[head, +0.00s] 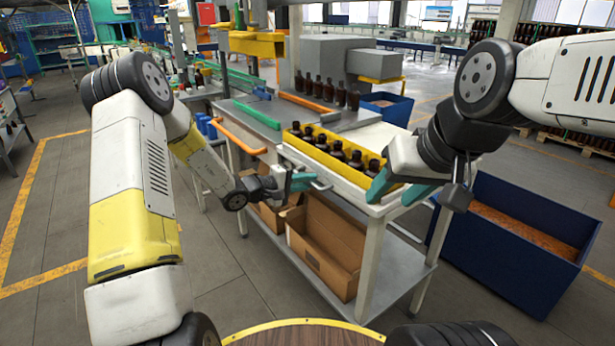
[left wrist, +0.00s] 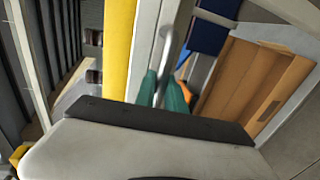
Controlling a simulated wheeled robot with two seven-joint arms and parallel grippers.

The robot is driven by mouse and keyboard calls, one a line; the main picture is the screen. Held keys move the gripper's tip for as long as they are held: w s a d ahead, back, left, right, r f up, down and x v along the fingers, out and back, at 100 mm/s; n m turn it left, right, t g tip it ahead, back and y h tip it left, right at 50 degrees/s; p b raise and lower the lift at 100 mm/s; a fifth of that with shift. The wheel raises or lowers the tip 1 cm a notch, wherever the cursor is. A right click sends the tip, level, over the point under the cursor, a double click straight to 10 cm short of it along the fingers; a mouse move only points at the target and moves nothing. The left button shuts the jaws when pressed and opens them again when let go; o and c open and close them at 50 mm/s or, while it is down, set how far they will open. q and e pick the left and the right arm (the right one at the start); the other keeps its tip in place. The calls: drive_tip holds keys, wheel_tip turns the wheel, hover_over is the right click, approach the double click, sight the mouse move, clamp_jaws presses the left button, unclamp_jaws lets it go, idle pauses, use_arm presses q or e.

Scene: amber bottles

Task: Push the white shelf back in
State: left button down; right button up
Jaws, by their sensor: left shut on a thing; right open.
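The white shelf (head: 380,138) is at the front of the workbench. It carries a yellow crate (head: 322,158) with a row of dark amber bottles. My left gripper (head: 303,181) is at the shelf's front side, shut on its grey handle (head: 322,187). In the left wrist view the green fingertips (left wrist: 163,92) close around the handle (left wrist: 166,45). My right gripper (head: 397,190) is open near the shelf's front right corner, with its fingers apart. Whether it touches the shelf cannot be told.
Cardboard boxes (head: 325,240) stand on the bench's lower shelf (head: 395,270). A blue bin (head: 520,235) stands on the floor at right. More bottles (head: 325,88) stand on the bench behind the crate. An orange bar (head: 240,137) lies left of the shelf.

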use_arm(q)
drive_tip(key=shift+d, duration=0.1)
drive_tip(key=shift+r+x, duration=0.15)
drive_tip(key=shift+x, duration=0.6)
drive_tip(key=shift+r+x, duration=0.15)
drive_tip(key=shift+x, duration=0.65)
drive_tip(key=c, duration=1.4)
unclamp_jaws()
drive_tip(key=v, duration=0.7)
drive_tip(key=shift+s+a, duration=0.25)
drive_tip(key=shift+a, duration=0.1)
